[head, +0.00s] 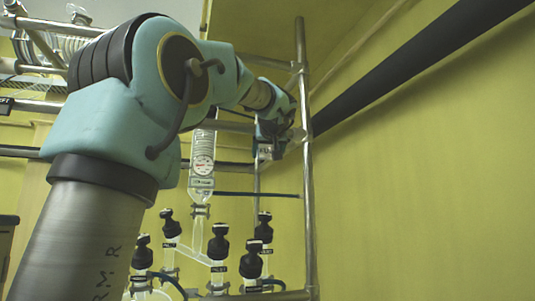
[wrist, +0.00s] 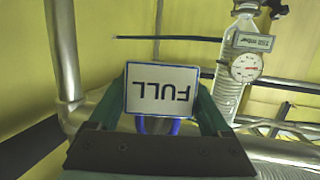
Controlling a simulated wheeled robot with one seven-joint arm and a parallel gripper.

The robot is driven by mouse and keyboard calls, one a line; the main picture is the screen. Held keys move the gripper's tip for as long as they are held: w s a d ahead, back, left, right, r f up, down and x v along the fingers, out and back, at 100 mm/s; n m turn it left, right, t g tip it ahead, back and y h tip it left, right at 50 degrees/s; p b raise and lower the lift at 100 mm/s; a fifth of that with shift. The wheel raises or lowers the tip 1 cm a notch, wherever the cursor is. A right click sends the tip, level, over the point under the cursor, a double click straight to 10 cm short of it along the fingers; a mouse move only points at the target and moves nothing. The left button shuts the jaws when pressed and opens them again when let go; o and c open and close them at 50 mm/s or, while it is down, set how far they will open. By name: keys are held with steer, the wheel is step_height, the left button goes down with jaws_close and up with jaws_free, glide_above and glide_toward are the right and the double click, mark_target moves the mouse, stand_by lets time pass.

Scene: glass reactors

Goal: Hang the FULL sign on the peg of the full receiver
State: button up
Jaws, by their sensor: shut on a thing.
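The FULL sign (wrist: 162,78) is a white plate with dark lettering and a dark border, upside down in the wrist view. My gripper (wrist: 163,102) is shut on it, one dark green finger at each side. A blue loop (wrist: 160,126) shows at the sign's lettered end, close to the gripper body. In the head view my gripper (head: 271,142) is high up beside a metal upright, and the sign is too small to make out clearly. A glass vessel with a round gauge (head: 202,168) stands left of it; this gauge also shows in the wrist view (wrist: 245,68). I cannot make out a peg.
A metal frame upright (head: 307,200) stands close to the right of my gripper. A thick black pipe (head: 420,70) slants along the yellow wall. Several black-capped valves (head: 218,243) on glass tubing stand below. Metal rails (wrist: 290,88) cross behind the vessel in the wrist view.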

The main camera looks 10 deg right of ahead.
steer(key=shift+f+b, duration=0.5)
steer(key=shift+b, duration=0.1)
stand_by(0.3)
stand_by(0.5)
steer(key=o, duration=1.2)
steer(key=shift+b+v, duration=1.8)
steer(key=shift+v, duration=1.7)
steer(key=shift+s, duration=0.1)
